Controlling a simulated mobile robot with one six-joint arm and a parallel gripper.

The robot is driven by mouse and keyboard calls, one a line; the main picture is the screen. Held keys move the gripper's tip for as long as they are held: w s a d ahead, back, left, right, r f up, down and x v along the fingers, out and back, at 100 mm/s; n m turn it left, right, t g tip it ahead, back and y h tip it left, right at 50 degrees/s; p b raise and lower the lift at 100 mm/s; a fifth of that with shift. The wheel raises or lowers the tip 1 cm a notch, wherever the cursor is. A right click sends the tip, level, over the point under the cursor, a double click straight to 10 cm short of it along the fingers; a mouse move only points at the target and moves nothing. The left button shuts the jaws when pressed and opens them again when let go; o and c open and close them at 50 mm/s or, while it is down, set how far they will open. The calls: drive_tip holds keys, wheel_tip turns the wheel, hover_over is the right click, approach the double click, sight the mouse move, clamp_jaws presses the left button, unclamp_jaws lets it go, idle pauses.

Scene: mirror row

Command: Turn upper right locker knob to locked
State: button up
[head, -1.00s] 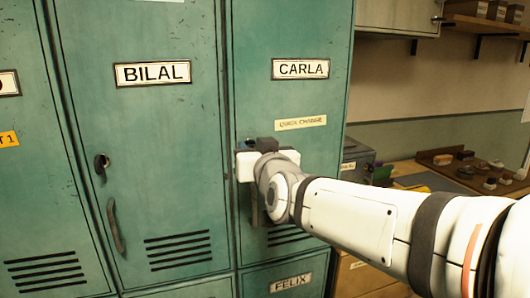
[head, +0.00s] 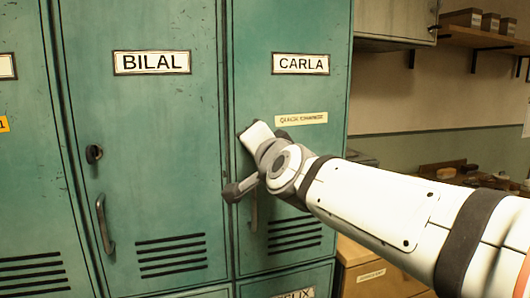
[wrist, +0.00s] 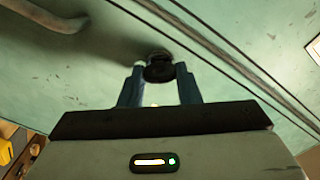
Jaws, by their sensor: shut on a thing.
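The upper right locker door (head: 300,95) is teal, labelled CARLA, and looks closed. Its dark round knob (wrist: 158,70) shows in the wrist view between the two blue-grey fingers of my gripper (wrist: 159,80). The fingers are shut on the knob, one on each side. In the head view my gripper (head: 257,140) sits tilted against the left part of this door and hides the knob. The door's grey pull handle (head: 254,208) hangs just below, partly covered; a handle also shows at the wrist view's top left (wrist: 45,14). I cannot read the knob's lock marking.
The BILAL locker (head: 150,120) stands to the left with its own dark knob (head: 94,153) and handle (head: 105,224). A yellowish sticker (head: 301,119) is on the CARLA door. A wooden drawer unit (head: 368,270) stands at right, behind my arm.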

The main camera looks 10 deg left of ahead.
drive_tip(key=m+b, duration=0.1)
drive_tip(key=m, duration=0.2)
drive_tip(key=shift+f+m, duration=0.1)
drive_tip(key=shift+m, duration=0.2)
drive_tip(key=shift+m+b, duration=0.45)
drive_tip(key=shift+m, duration=1.35)
drive_tip(key=o, duration=1)
drive_tip(key=shift+d, duration=0.1)
drive_tip(key=p+v, duration=0.1)
drive_tip(key=v, duration=0.6)
drive_tip(key=shift+s+d+p, duration=0.25)
drive_tip(key=shift+s+p, duration=0.05)
drive_tip(key=shift+p, duration=0.1)
